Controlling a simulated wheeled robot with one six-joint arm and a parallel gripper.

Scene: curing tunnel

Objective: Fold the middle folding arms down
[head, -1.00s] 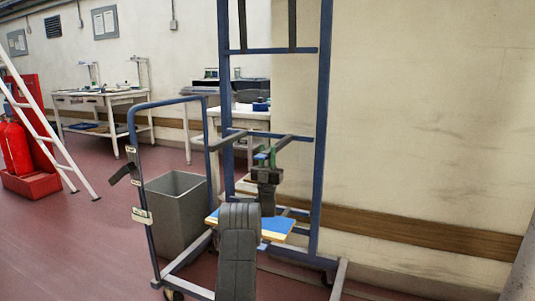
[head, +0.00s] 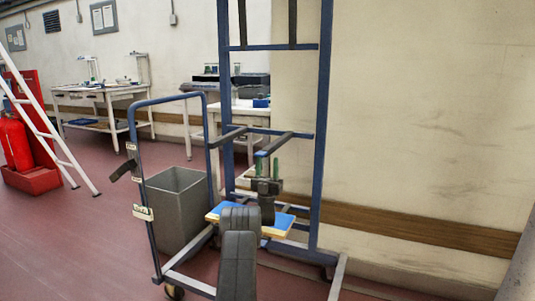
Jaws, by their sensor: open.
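The blue upright rack (head: 322,120) stands against the wall. Its two middle folding arms, left (head: 229,136) and right (head: 280,143), stick out from the middle crossbar toward me, roughly level. My gripper (head: 269,166) points up, its green-tipped fingers open, at the near end of the right middle arm. The fingers overlap that end in the picture; I cannot tell whether they touch it. The upper folding arms (head: 292,25) hang along the rack, upright. A blue and yellow board (head: 280,226) lies low in the rack, partly hidden by my arm.
A blue-handled trolley frame (head: 150,240) and a grey bin (head: 178,205) stand left of my arm. White workbenches (head: 110,95) are behind. A white ladder (head: 45,130) and red fire extinguisher (head: 15,145) are at far left. The floor at left is clear.

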